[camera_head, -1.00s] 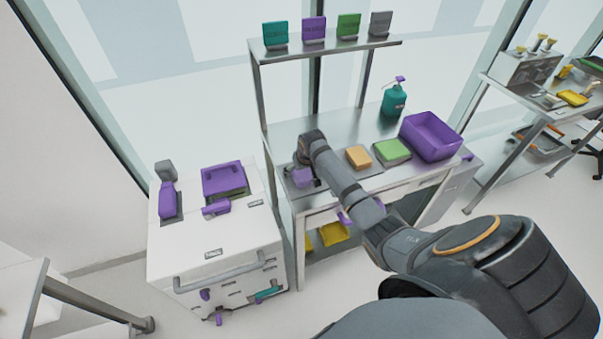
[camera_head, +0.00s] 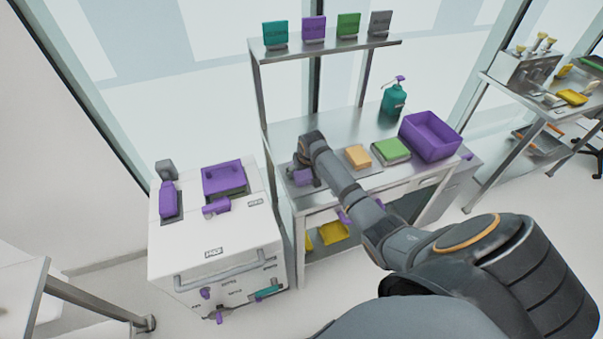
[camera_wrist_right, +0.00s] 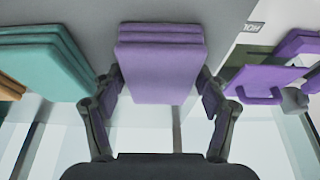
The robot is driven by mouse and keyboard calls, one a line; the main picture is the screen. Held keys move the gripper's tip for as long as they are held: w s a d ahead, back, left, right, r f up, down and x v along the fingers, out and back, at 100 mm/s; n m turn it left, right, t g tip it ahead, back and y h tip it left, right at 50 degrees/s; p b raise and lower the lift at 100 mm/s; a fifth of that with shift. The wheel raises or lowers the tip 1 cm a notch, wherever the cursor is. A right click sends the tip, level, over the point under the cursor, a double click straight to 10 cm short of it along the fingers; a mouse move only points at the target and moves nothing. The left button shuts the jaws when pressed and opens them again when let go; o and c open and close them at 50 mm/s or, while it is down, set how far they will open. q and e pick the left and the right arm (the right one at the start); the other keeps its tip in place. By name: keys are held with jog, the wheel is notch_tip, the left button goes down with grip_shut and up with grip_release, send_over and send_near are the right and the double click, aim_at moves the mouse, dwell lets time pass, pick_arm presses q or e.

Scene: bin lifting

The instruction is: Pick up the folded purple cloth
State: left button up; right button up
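The folded purple cloth (camera_wrist_right: 160,62) is a thick layered stack in the middle of the right wrist view. In the head view it shows as a small purple patch (camera_head: 303,177) at the left end of the metal bench. My right gripper (camera_wrist_right: 160,92) has one finger on each side of the cloth. The fingers are spread about as wide as the cloth, close to its edges; firm contact cannot be made out. In the head view my right gripper (camera_head: 304,168) is low over the bench, partly hidden by its own wrist. My left gripper is not in view.
A folded teal cloth (camera_wrist_right: 48,62) lies beside the purple one. Orange (camera_head: 358,157) and green (camera_head: 391,150) cloths lie to the right, then a purple bin (camera_head: 431,136) and a teal bottle (camera_head: 394,99). A white cart (camera_head: 215,235) stands left of the bench (camera_head: 345,128).

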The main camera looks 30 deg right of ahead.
jog(key=c, duration=0.7)
jog(key=shift+o, duration=0.2)
jog(key=shift+r+b, duration=0.2)
jog(key=shift+b, duration=0.15)
notch_tip(320, 180, up, 3)
jog(key=shift+w+d+f+b, duration=0.1)
jog(key=shift+f+b, duration=0.05)
jog(key=shift+b, duration=0.6)
jog(key=s+r, duration=0.1)
jog(key=d+r, duration=0.1)
jog(key=r, duration=0.1)
jog(key=s+d+r, duration=0.1)
jog(key=shift+s+d+r+b, duration=0.15)
jog(key=shift+s+d+b, duration=0.05)
jog(key=shift+s+b, duration=0.15)
jog(key=s+d+r+b, duration=0.2)
jog(key=s+d+r, duration=0.4)
jog(key=s+d, duration=0.1)
jog(key=shift+s, duration=0.4)
